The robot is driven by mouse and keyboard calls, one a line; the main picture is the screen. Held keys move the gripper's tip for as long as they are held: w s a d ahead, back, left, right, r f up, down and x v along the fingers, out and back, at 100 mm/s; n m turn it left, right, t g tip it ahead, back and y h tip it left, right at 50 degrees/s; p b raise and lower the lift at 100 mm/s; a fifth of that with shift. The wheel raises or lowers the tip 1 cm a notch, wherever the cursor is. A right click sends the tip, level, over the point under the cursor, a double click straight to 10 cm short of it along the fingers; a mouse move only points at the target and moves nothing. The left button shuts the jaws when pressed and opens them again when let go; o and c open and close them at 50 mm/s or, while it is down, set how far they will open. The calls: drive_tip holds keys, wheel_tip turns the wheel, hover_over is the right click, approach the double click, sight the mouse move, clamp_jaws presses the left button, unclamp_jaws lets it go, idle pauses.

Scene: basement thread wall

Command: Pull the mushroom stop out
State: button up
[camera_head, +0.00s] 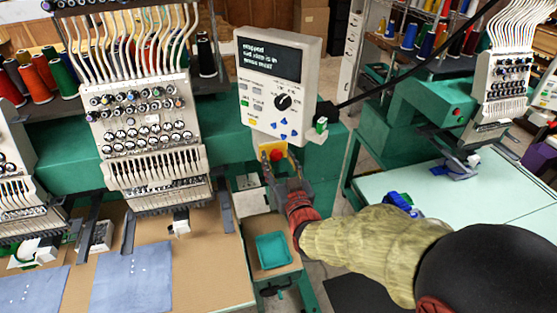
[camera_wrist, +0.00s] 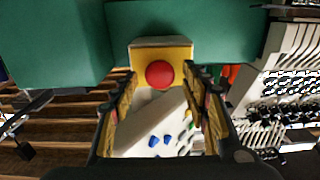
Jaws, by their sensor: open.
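The red mushroom stop (camera_head: 276,154) sits on a small yellow box (camera_head: 280,146) below the control panel. In the wrist view the round red head (camera_wrist: 159,74) faces me on the front of the yellow box (camera_wrist: 160,47). My gripper (camera_head: 277,163) is open in front of it; its fingers also show in the wrist view (camera_wrist: 160,88), one to each side of the red head, with visible gaps. I cannot tell how deep the tips reach beside it. In the head view the fingers partly hide the box.
The control panel (camera_head: 278,84) hangs just above, its screen reading "stopped", other words blurred. An embroidery head (camera_head: 150,130) stands at left over blue cloth (camera_head: 132,279). A teal tray (camera_head: 273,251) lies below my gripper. A pale green table (camera_head: 470,215) is at right.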

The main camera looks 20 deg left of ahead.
drive_tip(key=c, duration=0.3)
clamp_jaws()
idle(0.5)
